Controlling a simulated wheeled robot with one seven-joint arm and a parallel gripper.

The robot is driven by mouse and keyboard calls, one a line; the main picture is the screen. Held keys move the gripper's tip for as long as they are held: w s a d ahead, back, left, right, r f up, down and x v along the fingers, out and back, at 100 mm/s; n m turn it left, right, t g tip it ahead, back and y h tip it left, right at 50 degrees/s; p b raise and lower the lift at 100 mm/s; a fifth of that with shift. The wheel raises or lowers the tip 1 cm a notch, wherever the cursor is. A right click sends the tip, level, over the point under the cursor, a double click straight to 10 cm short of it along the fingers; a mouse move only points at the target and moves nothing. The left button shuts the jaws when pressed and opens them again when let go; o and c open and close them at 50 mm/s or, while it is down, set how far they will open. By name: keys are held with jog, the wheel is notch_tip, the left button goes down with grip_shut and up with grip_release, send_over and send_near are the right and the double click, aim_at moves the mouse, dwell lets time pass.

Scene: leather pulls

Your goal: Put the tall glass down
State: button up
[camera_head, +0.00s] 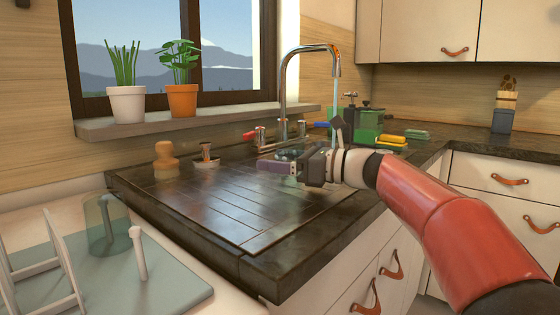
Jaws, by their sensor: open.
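A tall clear greenish glass (94,222) stands at the far left on a pale blue-grey drying mat (170,289). It appears to be around a white upright peg that shows through its wall. Another white peg (138,252) stands bare beside it, to the right. My gripper (262,167) is well to the right of the glass, over the dark counter near the sink, with its fingers pointing left. It is open and apart from the tall glass. A bluish see-through shape (289,154) shows just behind my gripper; I cannot tell what it is.
A white rack (62,255) stands left of the glass. A wooden stopper-like object (166,161) and a small cup (207,154) sit at the counter's back. A tall faucet (287,85) rises behind my gripper. The ribbed drainboard (225,205) is clear.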

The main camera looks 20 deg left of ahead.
jog(key=shift+f+b, duration=0.2)
jog(key=shift+b, duration=0.15)
jog(key=d, duration=0.7)
jog(key=shift+s+d+r, duration=0.15)
jog(key=shift+s+d, duration=0.05)
jog(key=shift+d, duration=0.2)
